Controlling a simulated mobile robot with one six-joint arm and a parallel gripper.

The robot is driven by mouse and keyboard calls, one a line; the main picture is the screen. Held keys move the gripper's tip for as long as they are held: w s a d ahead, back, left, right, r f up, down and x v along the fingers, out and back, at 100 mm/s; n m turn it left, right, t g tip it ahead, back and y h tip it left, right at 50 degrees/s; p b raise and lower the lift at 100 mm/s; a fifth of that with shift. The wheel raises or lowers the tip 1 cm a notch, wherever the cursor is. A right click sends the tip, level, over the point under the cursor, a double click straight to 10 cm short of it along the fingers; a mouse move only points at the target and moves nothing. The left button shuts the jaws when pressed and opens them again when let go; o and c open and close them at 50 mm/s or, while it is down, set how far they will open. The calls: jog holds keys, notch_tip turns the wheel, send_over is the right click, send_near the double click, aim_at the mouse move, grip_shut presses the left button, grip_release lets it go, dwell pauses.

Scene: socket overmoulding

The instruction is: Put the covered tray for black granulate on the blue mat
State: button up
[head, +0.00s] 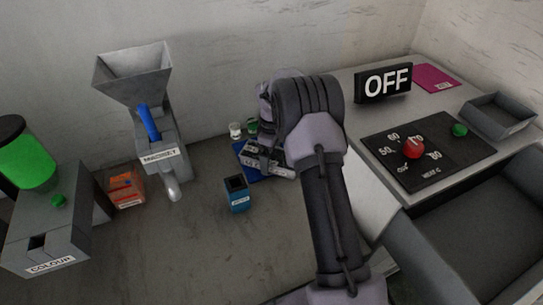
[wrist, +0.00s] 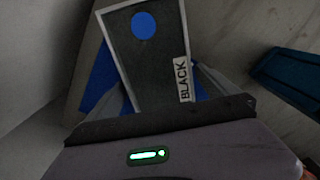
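The covered tray for black granulate (wrist: 150,70) is dark grey with a paler rim, a round blue spot on top and a white label reading BLACK. In the wrist view it lies slightly turned between the fingers of my gripper (wrist: 165,85). Blue shows between the tray and the right finger, so that finger looks apart from it. The blue mat (wrist: 100,75) shows beneath and beside the tray; whether the tray touches it is unclear. In the head view my gripper (head: 268,158) is over the blue mat (head: 246,173) and largely hides it and the tray.
A blue container (head: 237,195) stands just in front of the mat, and small jars (head: 236,129) stand behind it. An orange box (head: 126,188) and the grey hopper machine (head: 160,140) are to the left. The heater panel (head: 425,150) and OFF sign (head: 384,83) are to the right.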

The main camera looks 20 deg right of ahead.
notch_tip(320, 180, up, 12)
jog(key=p, duration=0.5)
notch_tip(320, 180, up, 13)
jog(key=m+t, duration=0.2)
jog(key=m, duration=0.1)
send_over(272, 155)
jog(key=s+a, duration=0.6)
jog(key=s+a+r+m+t, duration=0.1)
jog(key=s+a+r+m, duration=0.1)
jog(key=s+a+r, duration=0.3)
jog(key=s+a+r+m, duration=0.1)
jog(key=s+r+m, duration=0.15)
jog(key=s, duration=0.35)
jog(key=s+a+m+t+y, duration=0.1)
jog(key=s+a+m, duration=0.1)
jog(key=s, duration=0.6)
jog(key=s+a+f+m+t+y, duration=0.1)
jog(key=s+m, duration=0.3)
jog(key=s, duration=0.5)
jog(key=shift+a+f+t, duration=0.15)
jog(key=shift+a+t, duration=0.25)
jog(key=shift+a, duration=0.5)
jog(key=shift+f+b, duration=0.1)
jog(key=shift+b, duration=0.2)
